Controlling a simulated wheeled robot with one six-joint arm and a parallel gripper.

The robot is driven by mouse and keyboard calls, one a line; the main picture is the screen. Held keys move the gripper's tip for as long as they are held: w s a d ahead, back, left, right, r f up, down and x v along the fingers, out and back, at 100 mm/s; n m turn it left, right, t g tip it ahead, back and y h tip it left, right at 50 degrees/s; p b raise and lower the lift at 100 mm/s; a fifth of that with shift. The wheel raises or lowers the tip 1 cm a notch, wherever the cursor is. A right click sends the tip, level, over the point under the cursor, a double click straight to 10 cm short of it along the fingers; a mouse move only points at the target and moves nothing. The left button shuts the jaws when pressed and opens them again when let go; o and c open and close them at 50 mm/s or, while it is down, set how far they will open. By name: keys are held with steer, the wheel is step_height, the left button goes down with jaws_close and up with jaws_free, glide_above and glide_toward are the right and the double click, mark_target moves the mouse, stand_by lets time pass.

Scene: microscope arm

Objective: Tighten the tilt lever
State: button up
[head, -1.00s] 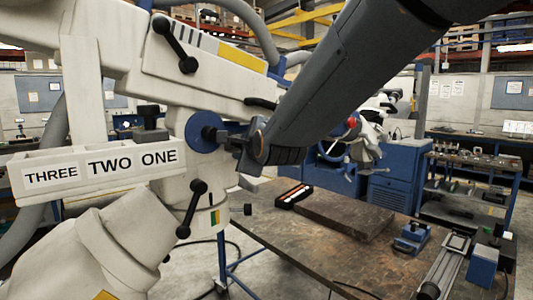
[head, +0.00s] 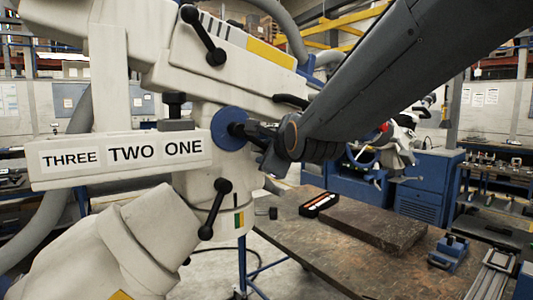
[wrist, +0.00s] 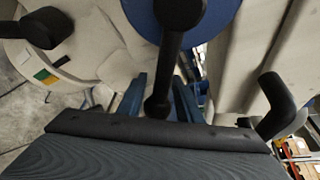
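A black lever (wrist: 170,50) sits on a blue disc (head: 229,128) on the side of the white microscope arm (head: 140,60). No label shows which lever is the tilt lever. My gripper (head: 266,146) is at this lever, right of the disc. In the wrist view, the lever hangs down with its knob between the two blue fingers of my gripper (wrist: 159,95). The fingers are apart, one on each side. Narrow gaps seem to show beside the knob, and a firm grip is not visible. In the head view my wrist partly hides the lever.
Another black lever (head: 203,34) is on the upper arm, and one (head: 215,209) is on the lower joint. A black handle (wrist: 272,105) is close to the right of my gripper. A sign box (head: 120,155) reads THREE TWO ONE. A workbench (head: 300,230) stands below right.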

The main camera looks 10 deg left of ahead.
steer(key=shift+s+d, duration=0.1)
steer(key=shift+s, duration=0.05)
steer(key=b+v, duration=0.2)
steer(key=v, duration=0.5)
steer(key=shift+s, duration=0.25)
steer(key=shift+d+r, duration=0.1)
steer(key=shift+r, duration=0.05)
